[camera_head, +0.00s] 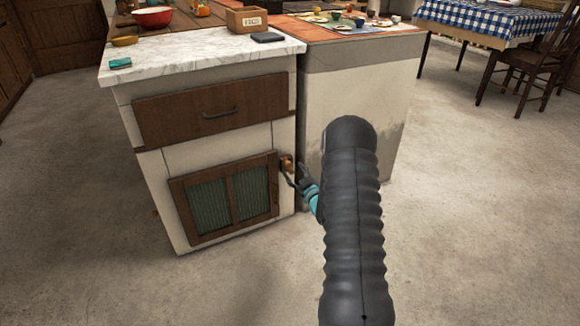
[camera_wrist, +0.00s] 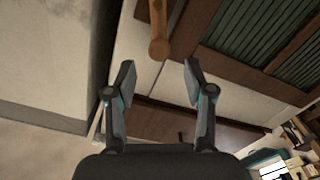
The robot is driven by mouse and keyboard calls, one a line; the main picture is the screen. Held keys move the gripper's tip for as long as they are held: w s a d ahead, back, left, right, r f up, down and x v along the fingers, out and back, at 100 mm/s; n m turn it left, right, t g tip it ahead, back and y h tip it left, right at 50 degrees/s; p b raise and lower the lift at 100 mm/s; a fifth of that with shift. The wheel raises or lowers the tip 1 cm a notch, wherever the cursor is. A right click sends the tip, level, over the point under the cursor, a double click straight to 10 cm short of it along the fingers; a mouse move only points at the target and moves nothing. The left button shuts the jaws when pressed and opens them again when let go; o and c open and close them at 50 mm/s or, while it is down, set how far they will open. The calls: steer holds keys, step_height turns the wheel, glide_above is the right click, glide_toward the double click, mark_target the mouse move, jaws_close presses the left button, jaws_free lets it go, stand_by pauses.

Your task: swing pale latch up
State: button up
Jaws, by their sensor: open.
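The latch (camera_head: 286,163) is a small light-brown wooden piece at the upper right corner of the low cabinet door (camera_head: 228,198). In the wrist view the latch (camera_wrist: 159,28) is a tan bar at the top centre with a rounded end; its other end is cut off by the picture edge. My gripper (camera_head: 295,177) is beside the latch in the head view, partly hidden by my arm. In the wrist view my gripper (camera_wrist: 158,76) is open and empty, its two fingertips apart. The latch's rounded end lies just beyond the gap between them, with no visible contact.
A brown drawer (camera_head: 212,113) with a dark handle sits above the door. A pale plastered block (camera_head: 340,95) stands close on the right. Floor in front is clear.

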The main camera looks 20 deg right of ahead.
mark_target(289, 166)
steer(key=shift+w+a, duration=0.1)
steer(key=shift+w, duration=2.4)
jaws_close()
